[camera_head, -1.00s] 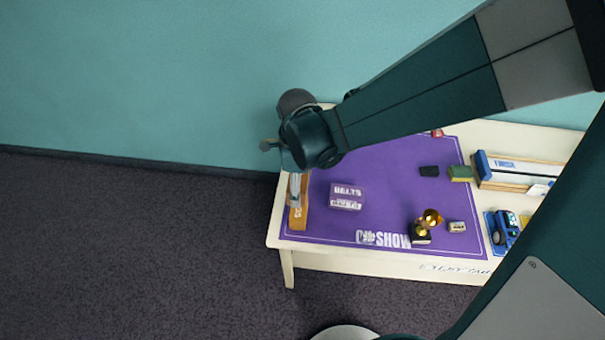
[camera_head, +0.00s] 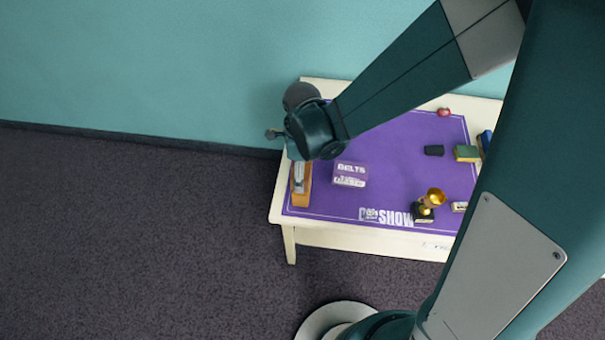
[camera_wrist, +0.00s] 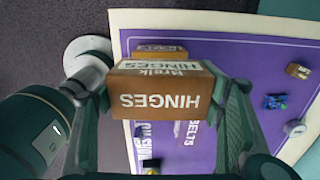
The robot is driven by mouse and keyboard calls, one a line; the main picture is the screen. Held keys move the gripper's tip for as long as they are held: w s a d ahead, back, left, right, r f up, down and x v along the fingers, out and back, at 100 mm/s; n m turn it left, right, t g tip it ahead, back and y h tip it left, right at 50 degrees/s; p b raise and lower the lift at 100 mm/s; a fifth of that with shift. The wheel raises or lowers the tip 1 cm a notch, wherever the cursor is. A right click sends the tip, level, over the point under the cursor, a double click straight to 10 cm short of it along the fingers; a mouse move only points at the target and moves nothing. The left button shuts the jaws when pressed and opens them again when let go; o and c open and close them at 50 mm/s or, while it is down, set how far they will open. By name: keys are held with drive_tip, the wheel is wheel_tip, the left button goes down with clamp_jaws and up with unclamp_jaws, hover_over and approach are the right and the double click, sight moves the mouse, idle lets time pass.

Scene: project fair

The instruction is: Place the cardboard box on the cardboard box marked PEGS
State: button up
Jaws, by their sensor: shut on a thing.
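My gripper (camera_wrist: 160,100) is shut on a brown cardboard box marked HINGES (camera_wrist: 160,102), with one finger at each side of it. Just beyond it in the wrist view is another brown box (camera_wrist: 158,46), largely hidden by the held one. I cannot read its lettering, so I cannot tell whether it is the PEGS box. In the head view, brown cardboard (camera_head: 304,192) shows below my wrist at the table's left end. I cannot tell there which box it belongs to, and my wrist hides the fingers.
A BELTS box (camera_head: 350,174) stands just right on the purple mat (camera_head: 400,160). A gold trophy (camera_head: 431,200), a dark block (camera_head: 434,150), a green-yellow block (camera_head: 467,153) and a red item (camera_head: 443,112) are farther right. The table's left edge is close to my gripper.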

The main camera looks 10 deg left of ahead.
drive_tip(key=shift+f+b, duration=0.35)
drive_tip(key=shift+f, duration=1.7)
drive_tip(key=shift+f, duration=0.15)
drive_tip(key=o, duration=1)
drive_tip(key=shift+r+p, duration=0.9)
drive_tip(key=shift+r, duration=5.25)
